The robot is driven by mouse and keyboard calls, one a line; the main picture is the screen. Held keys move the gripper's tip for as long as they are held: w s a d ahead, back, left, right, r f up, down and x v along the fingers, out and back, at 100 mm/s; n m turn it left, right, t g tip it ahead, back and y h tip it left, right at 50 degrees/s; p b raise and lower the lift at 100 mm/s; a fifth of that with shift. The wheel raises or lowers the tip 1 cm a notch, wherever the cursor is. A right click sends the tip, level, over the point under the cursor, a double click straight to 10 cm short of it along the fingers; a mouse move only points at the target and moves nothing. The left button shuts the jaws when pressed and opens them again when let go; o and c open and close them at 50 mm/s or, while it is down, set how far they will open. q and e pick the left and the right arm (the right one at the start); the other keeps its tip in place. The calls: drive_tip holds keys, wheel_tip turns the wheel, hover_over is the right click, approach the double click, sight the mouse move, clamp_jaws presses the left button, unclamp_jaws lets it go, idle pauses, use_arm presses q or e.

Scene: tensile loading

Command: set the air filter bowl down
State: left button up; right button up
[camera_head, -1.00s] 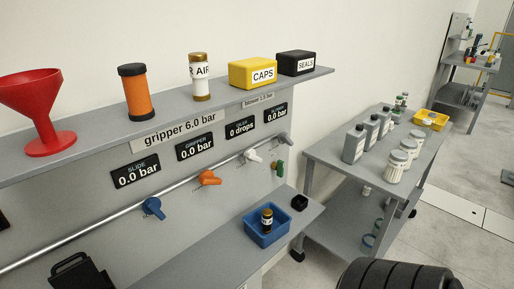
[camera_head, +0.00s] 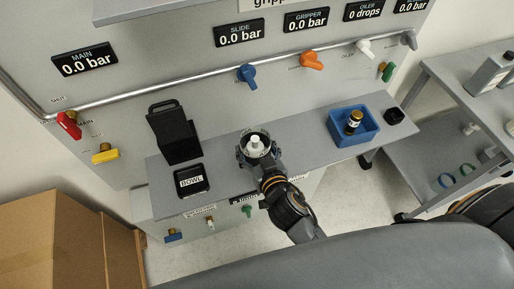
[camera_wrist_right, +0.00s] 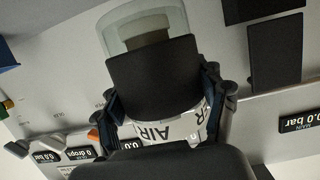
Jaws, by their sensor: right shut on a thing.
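The air filter bowl (camera_head: 255,142) shows in the head view as a round, pale clear cup with a white piece inside, above the front shelf. My right gripper (camera_head: 258,158) is shut around it. In the right wrist view the bowl (camera_wrist_right: 122,32) has a clear end and a white label reading AIR. My right gripper (camera_wrist_right: 165,105) has a finger on each side, and a dark part hides its middle. A black pad marked BOWL (camera_head: 193,181) lies empty on the shelf, left of the bowl. My left gripper is not in view.
A tall black holder (camera_head: 174,135) stands behind the pad. The shelf (camera_head: 300,149) is bare between the gripper and the tray.

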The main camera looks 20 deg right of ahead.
drive_tip(key=w+f+b, duration=0.1)
drive_tip(key=w+f, duration=0.1)
drive_tip(key=w+d+f+b, duration=0.1)
drive_tip(key=f+b, duration=0.1)
drive_tip(key=shift+w+f, duration=0.35)
drive_tip(key=shift+w, duration=0.05)
drive_tip(key=f+b, duration=0.1)
drive_tip(key=w+f+b, duration=0.1)
drive_tip(key=f+b, duration=0.2)
drive_tip(key=shift+w+d+f+b, duration=0.25)
drive_tip(key=shift+d+f+b, duration=0.05)
drive_tip(key=shift+f+b, duration=0.1)
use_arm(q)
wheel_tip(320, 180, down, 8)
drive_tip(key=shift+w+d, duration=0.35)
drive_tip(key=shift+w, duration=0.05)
use_arm(e)
drive_tip(key=shift+r, duration=0.15)
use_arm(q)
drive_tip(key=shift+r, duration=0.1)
use_arm(e)
drive_tip(key=o, duration=1.3)
drive_tip(key=shift+f, duration=0.2)
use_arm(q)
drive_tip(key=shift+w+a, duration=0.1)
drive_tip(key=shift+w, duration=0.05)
